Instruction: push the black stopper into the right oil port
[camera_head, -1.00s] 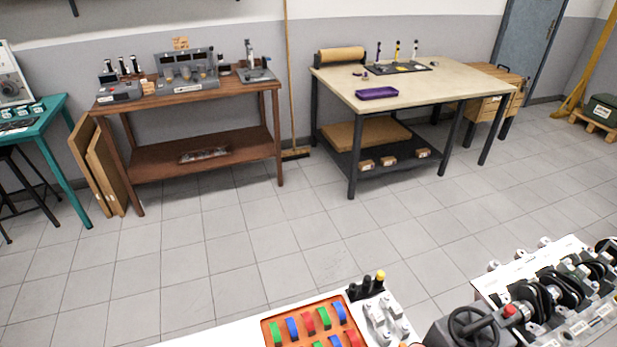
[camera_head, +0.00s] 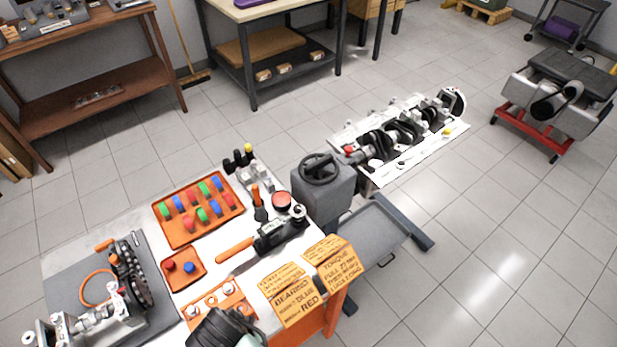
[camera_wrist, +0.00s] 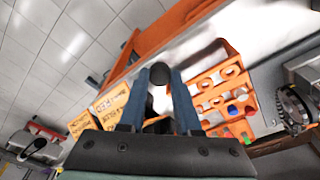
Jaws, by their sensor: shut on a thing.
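My gripper (camera_wrist: 161,78) is shut on the black stopper (camera_wrist: 160,73), whose dark round end shows between the two fingertips in the wrist view. In the head view a dark part of my arm (camera_head: 225,330) is at the bottom edge, and the stopper cannot be made out there. The engine block (camera_head: 375,181) with its black crankshaft (camera_head: 405,132) is farther off to the right on a stand. A red knob (camera_head: 348,149) shows at its left end and a yellow one (camera_head: 447,130) toward its right. I cannot make out the right oil port.
The white bench (camera_head: 85,238) holds an orange tray of coloured pieces (camera_head: 163,228), a small rack of dark pins (camera_head: 238,160), a torque tool (camera_head: 270,238) and orange sign boards (camera_head: 335,264). A grey handwheel unit (camera_head: 322,190) stands before the engine.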

